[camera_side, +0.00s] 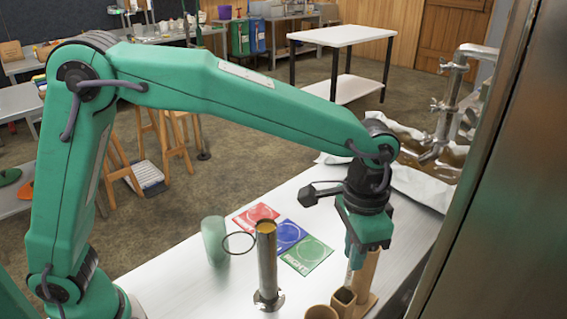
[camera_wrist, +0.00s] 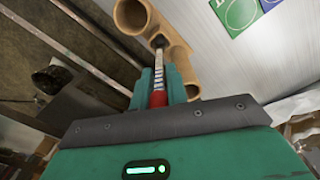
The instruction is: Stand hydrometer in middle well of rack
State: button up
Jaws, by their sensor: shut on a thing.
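My gripper (camera_side: 354,258) points down over the wooden rack (camera_side: 362,302) at the front right of the white bench. It is shut on the hydrometer (camera_side: 349,276), a thin pale stem in the side view. In the wrist view the hydrometer (camera_wrist: 158,77) has a striped scale and a red part between my gripper's fingers (camera_wrist: 160,88). Its far end meets the mouth of the rack's middle well in that view; how deep it reaches, I cannot tell. The rack (camera_wrist: 180,57) has a round well on either side of the middle one.
A metal cylinder with amber liquid (camera_side: 267,262) stands left of the rack, with a dark ring (camera_side: 238,243) at its side. A greenish translucent cylinder (camera_side: 214,242) is further left. Red (camera_side: 256,214), blue (camera_side: 287,234) and green (camera_side: 307,254) cards lie behind. A steel wall (camera_side: 490,200) closes the right.

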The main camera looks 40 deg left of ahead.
jog(key=shift+f, duration=0.15)
jog(key=o, duration=0.9)
dwell(0.4)
jog(key=o, duration=1.3)
jog(key=shift+r, duration=3.75)
